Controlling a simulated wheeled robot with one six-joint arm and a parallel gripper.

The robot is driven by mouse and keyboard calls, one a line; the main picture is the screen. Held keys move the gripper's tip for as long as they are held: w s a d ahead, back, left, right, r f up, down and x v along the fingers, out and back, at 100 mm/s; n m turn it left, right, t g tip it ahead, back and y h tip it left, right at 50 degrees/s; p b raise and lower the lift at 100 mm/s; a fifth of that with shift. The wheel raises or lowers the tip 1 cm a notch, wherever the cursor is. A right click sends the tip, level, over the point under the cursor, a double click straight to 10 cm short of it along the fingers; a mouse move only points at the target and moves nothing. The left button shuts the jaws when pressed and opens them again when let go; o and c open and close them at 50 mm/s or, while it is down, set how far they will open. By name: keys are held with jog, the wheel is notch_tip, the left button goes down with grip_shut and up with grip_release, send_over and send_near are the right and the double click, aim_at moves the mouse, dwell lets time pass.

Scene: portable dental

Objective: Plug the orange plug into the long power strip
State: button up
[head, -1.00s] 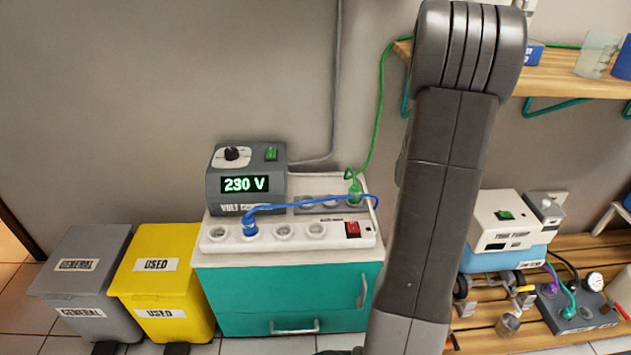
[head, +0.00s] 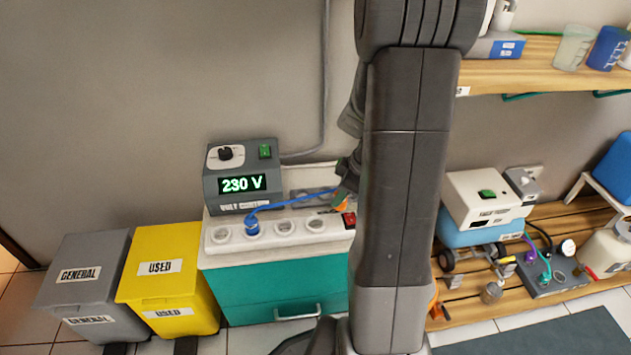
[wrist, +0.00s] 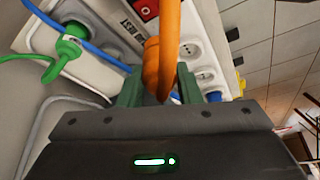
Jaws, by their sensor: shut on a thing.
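The long power strip (head: 300,226) is white and lies along the front of the cabinet top, with a row of round sockets and a red switch (head: 349,220) at its right end. A blue plug (head: 252,228) sits in its second socket from the left. My gripper (head: 346,184) is over the strip's right end, partly hidden by my arm. In the wrist view my gripper (wrist: 158,88) is shut on the orange plug (wrist: 160,60), which appears above the strip's sockets (wrist: 204,76). The plug's tip is hidden, so contact with the strip cannot be told.
A green plug (wrist: 68,48) sits in a grey strip behind. The blue cord (head: 295,202) crosses above the strip towards my gripper. A grey voltage box (head: 243,180) reading 230 V stands behind left. Grey and yellow bins (head: 160,268) stand left, a wooden shelf (head: 535,50) right.

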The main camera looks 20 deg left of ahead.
jog(key=s+a+r+n+g+p, duration=0.1)
jog(key=s+a+r+n+g, duration=0.15)
jog(key=s+a+n, duration=0.25)
jog(key=shift+n+t+h, duration=0.25)
jog(key=shift+n+h, duration=0.05)
jog(key=shift+w+f+b, duration=0.15)
jog(key=shift+f+b, duration=1.65)
jog(key=shift+f, duration=0.8)
jog(key=shift+f+b, duration=0.9)
jog(key=shift+f, duration=0.05)
jog(key=o, duration=1.1)
jog(key=p+v, duration=0.4)
jog(key=v, duration=0.9)
jog(key=shift+r+p, duration=0.35)
jog(key=shift+r, duration=0.1)
